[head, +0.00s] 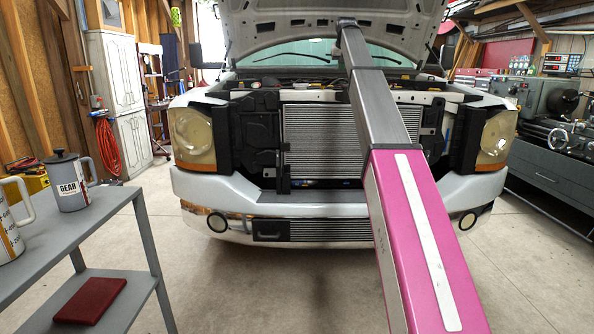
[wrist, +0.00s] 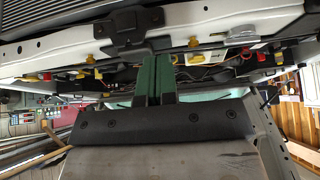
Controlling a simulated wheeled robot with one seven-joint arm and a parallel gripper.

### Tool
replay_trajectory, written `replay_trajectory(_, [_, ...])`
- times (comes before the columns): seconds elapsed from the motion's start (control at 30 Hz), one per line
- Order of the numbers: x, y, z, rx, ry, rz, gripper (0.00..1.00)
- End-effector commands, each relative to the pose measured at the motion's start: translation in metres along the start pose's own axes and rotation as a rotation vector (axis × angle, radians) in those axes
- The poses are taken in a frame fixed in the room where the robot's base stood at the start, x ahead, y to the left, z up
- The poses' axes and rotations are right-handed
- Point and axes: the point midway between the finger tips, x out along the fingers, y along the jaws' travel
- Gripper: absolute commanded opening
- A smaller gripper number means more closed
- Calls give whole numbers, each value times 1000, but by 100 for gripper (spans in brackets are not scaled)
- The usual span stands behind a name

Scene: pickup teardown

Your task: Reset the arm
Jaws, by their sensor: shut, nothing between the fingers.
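My arm (head: 410,200), with a magenta section and a dark grey section, reaches from the bottom right of the head view up over the front of the pickup (head: 240,190). Its far end is in front of the raised hood, over the engine bay. My gripper (wrist: 153,62) shows in the wrist view as two green fingers side by side, shut with nothing between them. The fingers overlap the view of the truck's pale front crossbar (wrist: 215,30) and engine bay; I cannot tell whether they touch. The gripper is not distinguishable in the head view.
The raised hood (head: 330,22) is close to my arm's far end. A grey table (head: 110,215) with a mug labelled GEAR (head: 70,182) stands at the left. A lathe (head: 560,130) stands at the right. The concrete floor before the bumper is clear.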

Motion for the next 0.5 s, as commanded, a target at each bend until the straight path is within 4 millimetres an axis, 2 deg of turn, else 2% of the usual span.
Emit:
replay_trajectory(0.23, [46,0,43,0,-32,0,0])
replay_trajectory(0.37, [78,0,76,0,-57,0,0])
replay_trajectory(0.47, [111,0,111,0,-81,0,0])
replay_trajectory(0.5, [126,0,129,0,-94,0,0])
